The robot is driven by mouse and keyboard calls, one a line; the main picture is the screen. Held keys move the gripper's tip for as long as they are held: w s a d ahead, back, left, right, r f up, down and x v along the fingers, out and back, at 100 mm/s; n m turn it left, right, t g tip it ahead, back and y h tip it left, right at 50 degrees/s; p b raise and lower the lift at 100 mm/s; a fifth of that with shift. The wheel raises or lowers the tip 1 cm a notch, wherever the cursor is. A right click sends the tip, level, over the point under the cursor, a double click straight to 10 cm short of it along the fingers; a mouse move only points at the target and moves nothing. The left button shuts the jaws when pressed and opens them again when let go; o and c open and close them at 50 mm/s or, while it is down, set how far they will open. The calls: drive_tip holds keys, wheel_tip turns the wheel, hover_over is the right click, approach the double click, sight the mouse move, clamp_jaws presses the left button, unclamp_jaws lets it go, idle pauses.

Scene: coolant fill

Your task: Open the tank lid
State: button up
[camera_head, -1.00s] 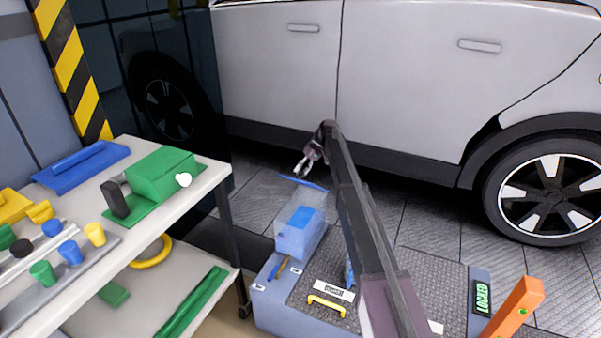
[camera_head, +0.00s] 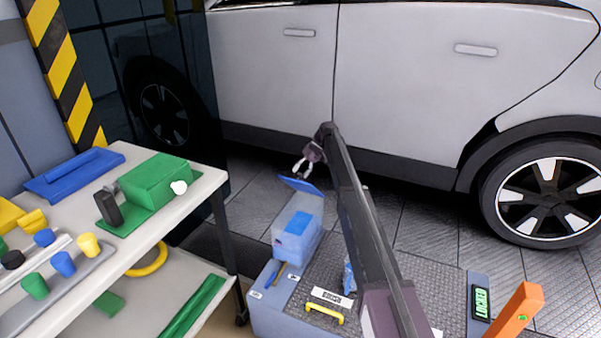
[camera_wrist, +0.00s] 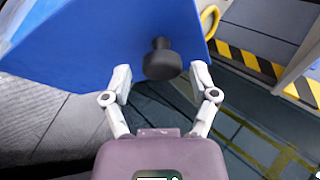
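The tank (camera_head: 297,240) is a translucent box with blue liquid, standing on the grey platform. Its blue lid (camera_head: 301,186) is tilted up from the tank top in the head view. In the wrist view the lid (camera_wrist: 100,40) fills the upper left, with a black knob (camera_wrist: 162,62) on the face towards me. My gripper (camera_head: 303,170) is just above the lid in the head view. In the wrist view my gripper (camera_wrist: 162,80) has its fingers spread, one on each side of the knob, with gaps beside it. I cannot tell whether a fingertip touches the lid.
A workbench (camera_head: 205,185) with a green block (camera_head: 158,182) and several coloured caps stands at the left. The car (camera_head: 400,80) is behind my gripper. The platform (camera_head: 275,315) carries a yellow handle (camera_head: 325,313) and an orange lever (camera_head: 516,312).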

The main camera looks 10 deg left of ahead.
drive_tip(key=shift+a, duration=0.1)
drive_tip(key=shift+r, duration=0.1)
drive_tip(key=r+p, duration=0.1)
drive_tip(key=s+d+r+m+p, duration=0.1)
drive_tip(key=p, duration=0.1)
drive_tip(key=shift+s+r+t+h, duration=0.1)
drive_tip(key=shift+s+t+h, duration=0.2)
drive_tip(key=shift+a+r+m+t+h+p, duration=0.2)
drive_tip(key=shift+r+m+p, duration=0.2)
drive_tip(key=shift+p, duration=0.25)
drive_tip(key=shift+a+r+m+t+h+p, duration=0.1)
drive_tip(key=shift+r+m+h+p, duration=0.15)
drive_tip(key=shift+m+p, duration=0.3)
drive_tip(key=r+m+t+h+p, duration=0.1)
drive_tip(key=r+m+p, duration=0.2)
drive_tip(key=p, duration=0.1)
drive_tip(key=r+m+t+h+p, duration=0.2)
drive_tip(key=r+m+p, duration=0.1)
drive_tip(key=p, duration=0.2)
drive_tip(key=a+r+m+t+h+p, duration=0.1)
drive_tip(key=r+m+h+p, duration=0.1)
drive_tip(key=r+m+p, duration=0.1)
drive_tip(key=shift+w+r+t+p, duration=0.25)
drive_tip(key=shift+r+t+p, duration=0.05)
drive_tip(key=shift+r+p, duration=0.35)
drive_tip(key=shift+f, duration=0.2)
wheel_tip(320, 180, down, 14)
drive_tip(key=b, duration=1.3)
drive_tip(key=shift+r+b, duration=0.2)
drive_tip(key=shift+b, duration=0.15)
